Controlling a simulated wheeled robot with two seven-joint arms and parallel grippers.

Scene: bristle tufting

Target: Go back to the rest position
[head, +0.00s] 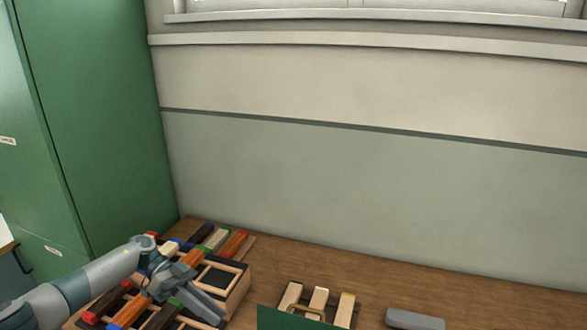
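My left gripper (196,291) is low at the left of the head view, over a wooden rack (240,281) with coloured-ended blocks. My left arm comes in from the lower left corner. The fingers point down and to the right. I cannot make out whether they are apart or closed, or whether anything is between them. My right gripper is not in view.
The wooden table (350,269) runs along a grey-green wall (370,190). A green-fronted box (285,319) with pale wooden pieces (318,299) stands at the bottom middle. A grey case (414,320) lies to its right. A green cabinet (100,110) stands at the left.

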